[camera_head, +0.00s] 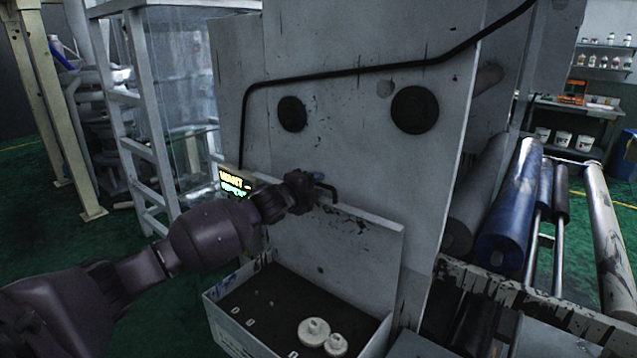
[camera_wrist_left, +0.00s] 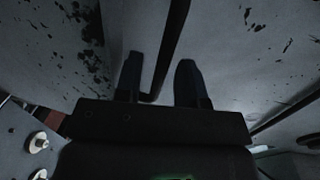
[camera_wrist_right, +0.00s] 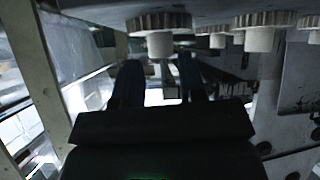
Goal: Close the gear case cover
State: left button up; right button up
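The gear case (camera_head: 225,325) is an open pale box at the bottom of the head view, with white gears (camera_head: 314,332) on its dark floor. Its cover (camera_head: 350,245) stands raised at the back of the box, with a dark handle (camera_head: 327,188) at its top edge. My left gripper (camera_head: 312,190) is at this handle. My right gripper (camera_wrist_right: 160,85) is outside the head view. Its fingers are apart and empty, below white gears (camera_wrist_right: 160,40).
A tall pale machine panel (camera_head: 350,130) with a black cable stands right behind the cover. Blue and grey rollers (camera_head: 510,205) lie to the right. A white ladder-like frame (camera_head: 140,130) stands at left. Green floor (camera_head: 165,310) shows left of the case.

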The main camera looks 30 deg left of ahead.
pick_arm(q)
jog(key=shift+w+d+f, duration=0.1)
jog(key=shift+w, duration=0.45)
jog(key=shift+c, duration=0.3)
grip_shut()
